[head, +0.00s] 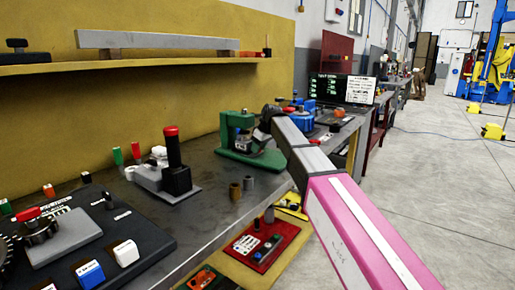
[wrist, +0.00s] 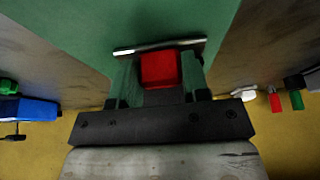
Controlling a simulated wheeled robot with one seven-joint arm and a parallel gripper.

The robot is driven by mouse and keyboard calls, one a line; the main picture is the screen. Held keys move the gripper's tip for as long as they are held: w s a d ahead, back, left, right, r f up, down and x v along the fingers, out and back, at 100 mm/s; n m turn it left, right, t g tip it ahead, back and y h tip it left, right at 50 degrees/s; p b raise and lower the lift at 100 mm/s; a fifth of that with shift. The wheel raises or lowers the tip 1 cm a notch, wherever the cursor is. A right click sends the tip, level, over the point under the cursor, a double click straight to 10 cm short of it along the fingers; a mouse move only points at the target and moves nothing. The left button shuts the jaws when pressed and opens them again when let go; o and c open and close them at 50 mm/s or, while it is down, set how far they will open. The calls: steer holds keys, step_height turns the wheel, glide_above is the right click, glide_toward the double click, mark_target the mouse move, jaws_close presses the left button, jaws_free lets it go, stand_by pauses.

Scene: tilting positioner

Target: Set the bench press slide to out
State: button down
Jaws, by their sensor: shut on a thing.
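The green bench press (head: 236,128) stands on the grey workbench in the middle of the head view. My arm reaches in from the lower right, and my gripper (head: 270,116) is at the press, its fingers hard to make out there. In the wrist view my gripper (wrist: 160,80) is shut on a red block (wrist: 160,68), with a finger on each side of it. A thin pale metal bar (wrist: 160,46) lies just beyond the block. The green press surface (wrist: 150,22) fills the space behind. My arm partly hides the press's right side, and the slide's position cannot be told.
A black post with a red top (head: 174,160) stands on a grey base left of the press. A blue machine (head: 304,116) is behind my arm. A shelf (head: 150,62) runs along the yellow wall.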

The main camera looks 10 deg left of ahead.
steer(key=s+d, duration=0.1)
steer(key=d, duration=0.3)
steer(key=s+d, duration=0.2)
steer(key=d, duration=0.2)
steer(key=s+d, duration=0.2)
steer(key=d, duration=0.1)
steer(key=shift+d, duration=0.4)
steer(key=c, duration=0.6)
jaws_free()
steer(key=shift+d, duration=0.1)
steer(key=v, duration=1)
steer(key=shift+d+r, duration=0.2)
steer(key=shift+r, duration=0.15)
steer(key=shift+s, duration=0.1)
